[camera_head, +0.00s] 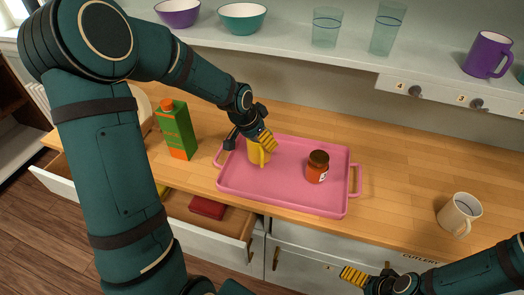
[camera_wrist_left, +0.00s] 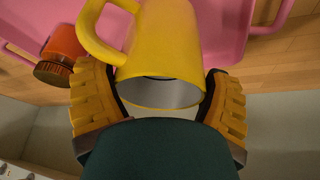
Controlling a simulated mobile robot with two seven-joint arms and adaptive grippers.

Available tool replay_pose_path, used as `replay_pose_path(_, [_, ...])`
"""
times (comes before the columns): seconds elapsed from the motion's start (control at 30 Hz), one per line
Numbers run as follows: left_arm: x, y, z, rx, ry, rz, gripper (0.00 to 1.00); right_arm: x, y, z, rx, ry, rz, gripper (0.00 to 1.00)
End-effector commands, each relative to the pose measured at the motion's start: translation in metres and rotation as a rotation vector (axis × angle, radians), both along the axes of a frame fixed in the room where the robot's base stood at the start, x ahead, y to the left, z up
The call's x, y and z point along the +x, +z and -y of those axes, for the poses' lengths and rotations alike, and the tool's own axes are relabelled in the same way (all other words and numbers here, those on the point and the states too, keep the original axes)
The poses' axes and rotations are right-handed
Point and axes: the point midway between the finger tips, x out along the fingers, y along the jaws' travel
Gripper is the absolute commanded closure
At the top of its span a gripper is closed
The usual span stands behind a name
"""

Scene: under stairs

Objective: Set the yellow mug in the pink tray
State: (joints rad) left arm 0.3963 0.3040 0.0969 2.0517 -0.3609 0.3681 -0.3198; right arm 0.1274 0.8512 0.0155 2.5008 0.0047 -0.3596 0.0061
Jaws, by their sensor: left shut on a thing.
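The yellow mug (camera_head: 258,157) is over the left part of the pink tray (camera_head: 285,195). My left gripper (camera_head: 250,140) holds it from above. In the left wrist view the mug (camera_wrist_left: 165,50) sits between the two yellow-padded fingers (camera_wrist_left: 160,108), its open mouth toward the camera and its handle at the upper left. I cannot tell whether its base touches the tray. My right gripper (camera_head: 355,277) is low at the bottom edge, in front of the counter, with no object seen in it; its finger opening is unclear.
A brown-lidded jar (camera_head: 317,168) stands on the tray's right half. A green and orange carton (camera_head: 176,130) is left of the tray, and a cream mug (camera_head: 459,214) is far right. An open drawer (camera_head: 212,222) is below. A shelf (camera_head: 290,50) with bowls, glasses and a purple mug hangs behind.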

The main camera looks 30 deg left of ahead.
Motion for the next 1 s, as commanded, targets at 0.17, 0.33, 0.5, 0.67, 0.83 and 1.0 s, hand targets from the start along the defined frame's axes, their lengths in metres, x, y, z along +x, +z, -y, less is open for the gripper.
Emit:
replay_pose_path(0.17, [0.0, -0.013, 0.0, 0.0, 0.0, 0.0, 0.62, -0.001, -0.003, 0.0, 0.0, 0.002, -0.002, 0.0])
replay_pose_path(0.33, [0.0, -0.037, 0.0, 0.0, 0.0, -0.002, 0.62, -0.002, -0.008, -0.001, 0.002, 0.004, -0.006, 0.0])
replay_pose_path(0.5, [0.0, -0.04, 0.0, 0.001, -0.001, 0.002, 0.62, -0.003, -0.007, -0.001, 0.002, 0.006, -0.006, 0.0])
replay_pose_path(0.67, [0.0, -0.041, 0.0, 0.001, -0.001, 0.001, 0.62, -0.003, -0.008, -0.001, 0.002, 0.005, -0.007, 0.0])
replay_pose_path(0.83, [0.0, -0.043, 0.0, 0.0, 0.0, 0.0, 0.0, -0.003, -0.009, -0.001, 0.002, 0.006, -0.008, 0.0])
replay_pose_path(1.0, [0.0, -0.043, 0.0, 0.0, 0.0, 0.0, 0.0, -0.003, -0.009, -0.001, 0.002, 0.006, -0.007, 0.0])
